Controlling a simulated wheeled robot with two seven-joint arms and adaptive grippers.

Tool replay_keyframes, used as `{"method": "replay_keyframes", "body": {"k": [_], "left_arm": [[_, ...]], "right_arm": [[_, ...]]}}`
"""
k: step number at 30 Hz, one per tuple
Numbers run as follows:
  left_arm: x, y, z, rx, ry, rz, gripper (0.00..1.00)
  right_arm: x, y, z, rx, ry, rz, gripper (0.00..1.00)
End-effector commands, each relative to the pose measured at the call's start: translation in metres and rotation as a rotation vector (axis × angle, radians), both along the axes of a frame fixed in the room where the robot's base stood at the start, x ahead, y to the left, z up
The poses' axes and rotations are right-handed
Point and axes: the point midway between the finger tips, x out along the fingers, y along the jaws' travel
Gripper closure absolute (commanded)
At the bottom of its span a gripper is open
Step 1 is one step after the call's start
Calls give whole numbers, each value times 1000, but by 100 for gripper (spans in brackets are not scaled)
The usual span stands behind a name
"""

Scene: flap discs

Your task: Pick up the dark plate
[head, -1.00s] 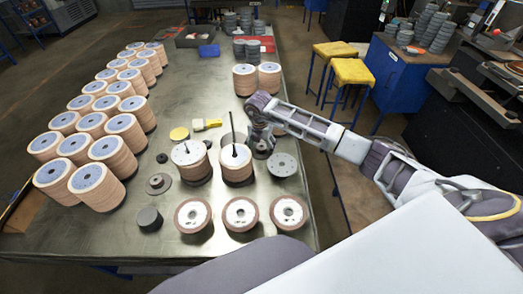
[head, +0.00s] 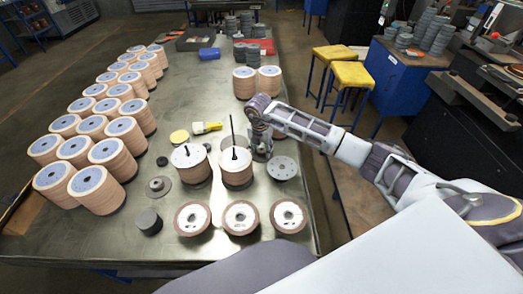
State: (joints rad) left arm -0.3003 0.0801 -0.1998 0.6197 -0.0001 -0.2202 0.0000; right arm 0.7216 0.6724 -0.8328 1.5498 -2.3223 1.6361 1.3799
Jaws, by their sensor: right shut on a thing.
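My right gripper (head: 261,148) is at the right side of the table, just behind and right of the spindle stack of discs (head: 236,174). It points down and is shut on a dark plate, which is small and mostly hidden beneath the fingers. I cannot tell whether the plate is touching the table. A grey plate with holes (head: 283,168) lies flat just in front and to the right of the gripper. A dark round flange (head: 159,185) lies on the left of the two spindle stacks. My left gripper is out of view.
Two spindle stacks, including the left one (head: 190,166), have upright rods near my gripper. Three flap discs (head: 241,216) lie in front. Tall disc stacks (head: 92,188) line the left. A yellow brush (head: 206,127) lies behind. The table's middle (head: 185,95) is clear.

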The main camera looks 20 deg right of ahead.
Motion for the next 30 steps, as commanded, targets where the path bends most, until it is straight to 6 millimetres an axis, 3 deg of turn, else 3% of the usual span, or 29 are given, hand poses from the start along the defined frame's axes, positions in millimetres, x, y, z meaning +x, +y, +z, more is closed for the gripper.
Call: {"method": "replay_keyframes", "body": {"k": [8, 21, 30], "left_arm": [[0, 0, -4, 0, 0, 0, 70], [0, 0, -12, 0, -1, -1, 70], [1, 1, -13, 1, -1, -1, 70]], "right_arm": [[1, -1, 26, 0, -6, -1, 93], [1, 0, 86, 1, -5, -1, 93], [1, 0, 99, 1, -4, -1, 93]]}}
